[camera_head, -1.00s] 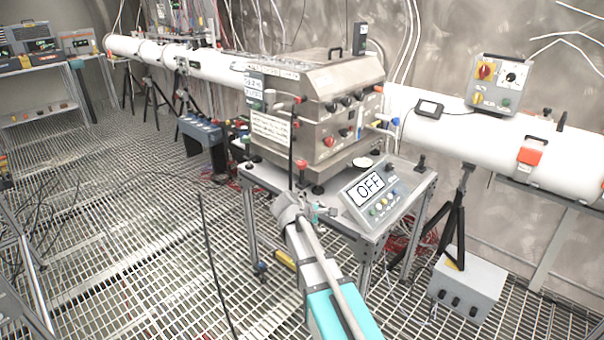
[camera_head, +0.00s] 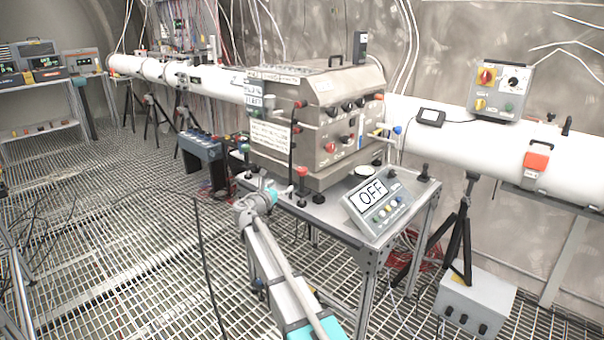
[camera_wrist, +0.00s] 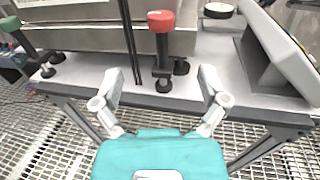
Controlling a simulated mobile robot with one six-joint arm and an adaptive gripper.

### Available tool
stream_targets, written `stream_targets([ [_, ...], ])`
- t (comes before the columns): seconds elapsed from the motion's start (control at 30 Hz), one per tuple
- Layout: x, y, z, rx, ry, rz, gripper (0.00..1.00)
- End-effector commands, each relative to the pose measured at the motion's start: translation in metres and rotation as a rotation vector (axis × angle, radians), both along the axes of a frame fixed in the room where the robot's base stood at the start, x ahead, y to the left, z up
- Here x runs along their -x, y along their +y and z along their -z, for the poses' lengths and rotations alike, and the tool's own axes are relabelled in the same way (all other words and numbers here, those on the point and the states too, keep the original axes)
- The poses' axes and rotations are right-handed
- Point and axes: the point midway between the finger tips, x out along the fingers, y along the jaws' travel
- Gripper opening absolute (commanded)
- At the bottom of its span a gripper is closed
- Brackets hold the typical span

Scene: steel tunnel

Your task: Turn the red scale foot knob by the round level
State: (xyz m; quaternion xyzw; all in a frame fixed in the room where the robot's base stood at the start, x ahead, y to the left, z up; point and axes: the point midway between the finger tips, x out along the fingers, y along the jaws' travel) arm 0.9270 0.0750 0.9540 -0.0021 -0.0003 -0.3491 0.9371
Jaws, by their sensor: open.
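The red scale foot knob (camera_wrist: 161,20) shows in the wrist view on top of a dark post at the front of the metal box. It also shows in the head view (camera_head: 302,171) at the box's front lower corner. The round level (camera_wrist: 218,10) is a pale disc with a dark rim to the right of the knob. In the head view a pale disc (camera_head: 365,171) lies on the table by the display. My gripper (camera_wrist: 160,85) is open and empty at the table's front edge, apart from the knob, with the knob beyond and between its fingers.
The tilted OFF display (camera_head: 377,205) stands on the table (camera_head: 330,217) at right. A green knob (camera_wrist: 10,24) is at the box's left corner. A black cable (camera_wrist: 131,40) hangs just left of the red knob. The metal box (camera_head: 315,115) rises behind.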

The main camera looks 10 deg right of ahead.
Motion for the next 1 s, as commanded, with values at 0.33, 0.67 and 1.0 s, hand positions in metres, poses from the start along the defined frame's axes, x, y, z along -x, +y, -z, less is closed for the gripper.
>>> stream_targets([
  [0.33,-0.005,-0.005,0.000,-0.004,0.000,0.002,0.93],
  [0.67,-0.034,-0.028,0.000,-0.004,-0.001,0.003,0.93],
  [1.0,-0.073,-0.062,0.000,-0.004,-0.001,0.003,0.93],
])
